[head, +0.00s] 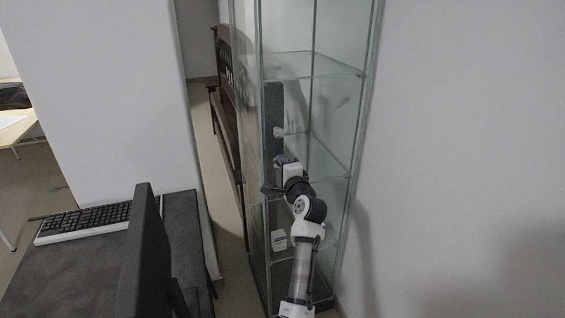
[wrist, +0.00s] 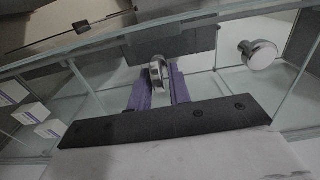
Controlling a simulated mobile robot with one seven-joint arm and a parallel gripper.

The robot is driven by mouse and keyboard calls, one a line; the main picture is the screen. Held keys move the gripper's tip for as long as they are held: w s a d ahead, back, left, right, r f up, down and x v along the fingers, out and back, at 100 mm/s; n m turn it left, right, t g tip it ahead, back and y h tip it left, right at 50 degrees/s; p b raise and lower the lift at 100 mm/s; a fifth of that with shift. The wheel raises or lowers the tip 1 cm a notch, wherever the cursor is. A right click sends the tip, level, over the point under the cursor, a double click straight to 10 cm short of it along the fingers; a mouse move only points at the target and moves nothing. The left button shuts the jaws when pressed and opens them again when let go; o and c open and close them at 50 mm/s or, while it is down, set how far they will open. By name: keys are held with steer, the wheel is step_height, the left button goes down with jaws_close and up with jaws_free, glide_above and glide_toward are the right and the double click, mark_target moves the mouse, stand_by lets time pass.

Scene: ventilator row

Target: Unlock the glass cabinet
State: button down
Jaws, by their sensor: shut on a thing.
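The tall glass cabinet (head: 335,100) stands in the middle of the head view, with clear panes and glass shelves. A dark upright strip (head: 274,105) shows on its front, with a small pale round knob (head: 279,132) on it. My gripper (head: 287,160) is at the cabinet front just below that knob. In the wrist view, the purple fingers of my gripper (wrist: 160,82) are shut on a round silver knob (wrist: 157,70) at the glass. A second silver knob (wrist: 258,54) sits apart to the right. I cannot tell how far the held knob is turned.
White boxes (wrist: 36,112) stand inside the cabinet, at the left of the wrist view. A dark desk (head: 80,270) with a keyboard (head: 85,220) and monitor (head: 147,260) is at the left. A wooden bench (head: 226,130) stands behind. A wall (head: 460,150) closes the right.

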stand_by(0.3)
steer(key=c, duration=1.5)
jaws_free()
steer(key=b+v, duration=0.3)
steer(key=v, duration=1)
steer(key=shift+s+d, duration=0.2)
steer(key=shift+s, duration=0.15)
